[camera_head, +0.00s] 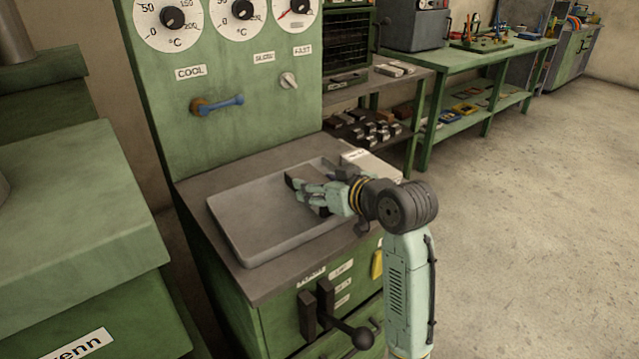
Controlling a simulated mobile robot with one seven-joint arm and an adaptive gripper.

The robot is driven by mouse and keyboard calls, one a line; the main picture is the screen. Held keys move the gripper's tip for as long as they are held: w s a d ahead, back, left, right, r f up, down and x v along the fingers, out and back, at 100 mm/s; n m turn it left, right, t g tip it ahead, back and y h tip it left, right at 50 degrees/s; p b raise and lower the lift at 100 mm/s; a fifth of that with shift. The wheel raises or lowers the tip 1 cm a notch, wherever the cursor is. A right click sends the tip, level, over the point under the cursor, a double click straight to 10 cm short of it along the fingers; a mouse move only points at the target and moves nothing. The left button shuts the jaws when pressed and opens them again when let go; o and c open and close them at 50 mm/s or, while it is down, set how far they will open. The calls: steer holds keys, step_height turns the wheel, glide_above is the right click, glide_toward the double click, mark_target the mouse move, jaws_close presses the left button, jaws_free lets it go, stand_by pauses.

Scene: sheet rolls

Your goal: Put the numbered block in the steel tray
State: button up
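The steel tray (250,222) is a shallow grey rectangular pan on the dark top of the green machine. My gripper (304,193) reaches in from the right over the tray's right part. Its pale green fingers have dark ends that appear spread apart. I cannot make out a block between them, and the view is too small to tell the gripper's height above the tray floor. A pale block (372,165) with a small marked label lies just right of the tray, behind my wrist; its marking is unreadable, so I cannot tell if it is the numbered block.
The machine's upright panel (235,90) with dials, a blue-handled lever (218,104) and a knob rises behind the tray. Black levers (330,315) stick out in front below it. A shelf with several small blocks (370,130) stands behind right. The left part of the tray is clear.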

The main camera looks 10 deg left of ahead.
steer(key=shift+f, duration=0.1)
steer(key=o, duration=1.5)
steer(key=shift+f, duration=0.1)
steer(key=shift+r, duration=0.35)
steer(key=b+v, duration=0.1)
steer(key=v, duration=1.1)
steer(key=shift+s+f, duration=0.1)
steer(key=shift+f, duration=0.05)
